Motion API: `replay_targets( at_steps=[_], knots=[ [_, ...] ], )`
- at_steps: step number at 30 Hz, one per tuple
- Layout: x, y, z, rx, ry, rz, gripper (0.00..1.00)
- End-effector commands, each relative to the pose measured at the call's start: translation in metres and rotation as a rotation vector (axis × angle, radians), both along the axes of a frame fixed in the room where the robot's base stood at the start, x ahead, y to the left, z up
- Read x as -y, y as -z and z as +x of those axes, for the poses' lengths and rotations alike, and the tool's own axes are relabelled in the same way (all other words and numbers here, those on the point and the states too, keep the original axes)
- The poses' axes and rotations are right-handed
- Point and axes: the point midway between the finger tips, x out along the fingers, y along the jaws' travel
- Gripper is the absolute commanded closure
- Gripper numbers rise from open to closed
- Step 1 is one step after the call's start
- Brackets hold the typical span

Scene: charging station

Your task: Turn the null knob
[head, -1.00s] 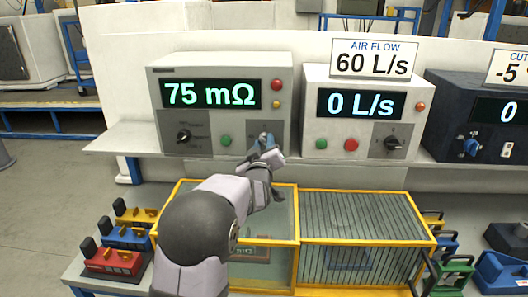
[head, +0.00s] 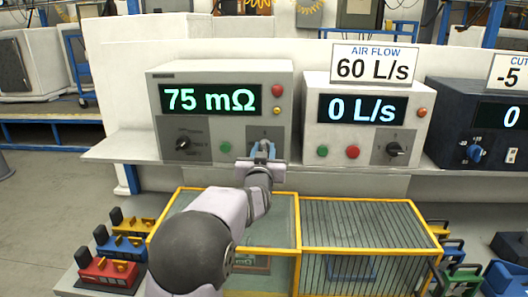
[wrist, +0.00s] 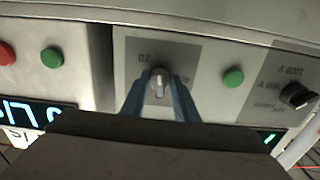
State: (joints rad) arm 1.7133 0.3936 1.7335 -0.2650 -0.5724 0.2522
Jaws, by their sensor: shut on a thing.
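The grey meter box (head: 205,130) stands on the shelf, and its green display (head: 211,98) reads 75 mΩ. In the wrist view, upside down, a small pale knob (wrist: 158,84) sits on a grey panel with a marking beside it; I take it for the null knob. My gripper (head: 263,152) is at the lower right panel of the meter box and mostly hides the knob in the head view. Its blue fingers (wrist: 159,95) are shut on the knob, one on each side. The knob's exact angle is hard to read.
On the same box are a dark selector knob (head: 183,144) and a green button (head: 225,147). To its right stands the air flow box (head: 315,130) with display 0 L/s. Yellow-framed cages (head: 365,222) lie below the shelf.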

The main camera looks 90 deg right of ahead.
Motion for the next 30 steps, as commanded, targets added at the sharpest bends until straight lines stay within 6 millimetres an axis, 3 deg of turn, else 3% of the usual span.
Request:
replay_targets(
  at_steps=[10, 11, 12, 13, 23, 30],
  knots=[
    [0.000, -0.001, 0.000, 0.001, 0.000, -0.001, 0.95],
    [0.000, -0.001, 0.000, 0.000, 0.000, -0.001, 0.66],
    [0.000, -0.001, 0.000, 0.000, 0.000, -0.001, 0.56],
    [0.000, -0.001, 0.000, 0.000, 0.000, -0.001, 0.54],
    [-0.001, 0.000, 0.000, 0.000, 0.000, 0.000, 0.54],
    [-0.017, 0.001, 0.000, 0.000, 0.000, -0.001, 0.54]
  ],
)
